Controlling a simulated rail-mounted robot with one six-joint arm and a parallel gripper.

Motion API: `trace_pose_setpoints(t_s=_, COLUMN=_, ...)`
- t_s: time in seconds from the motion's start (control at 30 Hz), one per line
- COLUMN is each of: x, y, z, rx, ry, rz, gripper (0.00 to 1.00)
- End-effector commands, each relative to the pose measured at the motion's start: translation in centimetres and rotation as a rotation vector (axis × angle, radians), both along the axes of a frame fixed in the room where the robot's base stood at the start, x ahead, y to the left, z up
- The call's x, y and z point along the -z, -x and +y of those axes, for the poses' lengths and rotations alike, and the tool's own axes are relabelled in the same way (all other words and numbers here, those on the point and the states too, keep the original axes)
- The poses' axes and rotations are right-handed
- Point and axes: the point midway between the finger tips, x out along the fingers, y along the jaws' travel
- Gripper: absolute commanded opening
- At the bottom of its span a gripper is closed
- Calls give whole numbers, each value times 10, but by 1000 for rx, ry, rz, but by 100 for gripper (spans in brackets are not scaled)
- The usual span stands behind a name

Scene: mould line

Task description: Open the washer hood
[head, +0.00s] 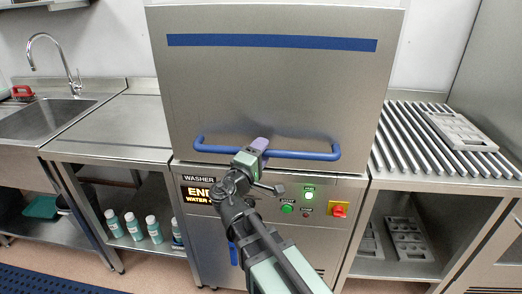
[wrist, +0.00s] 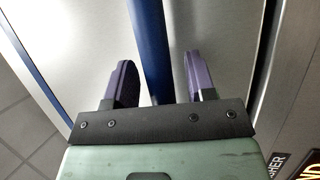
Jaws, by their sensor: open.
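The washer hood (head: 270,85) is a steel box front with a blue stripe near its top, and it is down on the washer body. Its blue bar handle (head: 305,155) runs across the hood's lower part. My gripper (head: 262,146) is at the handle's middle. In the wrist view the blue bar (wrist: 153,50) passes between the two purple fingers of my gripper (wrist: 160,82), with a gap visible on each side. The fingers are open around the bar and not closed on it. The washer panel (head: 310,205) below has a lit display, partly hidden by my arm.
A roller table (head: 430,165) with a grey mould tray (head: 459,131) stands to the right. A steel counter (head: 115,125) with a sink (head: 45,108) is on the left. Bottles (head: 133,226) stand on the shelf below. A red-and-yellow switch (head: 339,209) sits on the panel.

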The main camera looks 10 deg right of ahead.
Motion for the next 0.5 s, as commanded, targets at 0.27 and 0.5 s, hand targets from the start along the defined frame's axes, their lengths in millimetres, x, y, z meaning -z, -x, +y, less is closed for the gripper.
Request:
trace_pose_setpoints(t_s=0.27, x=0, y=0, z=0, rx=0, ry=0, rz=0, gripper=38)
trace_pose_setpoints(t_s=0.5, x=0, y=0, z=0, rx=0, ry=0, rz=0, gripper=2)
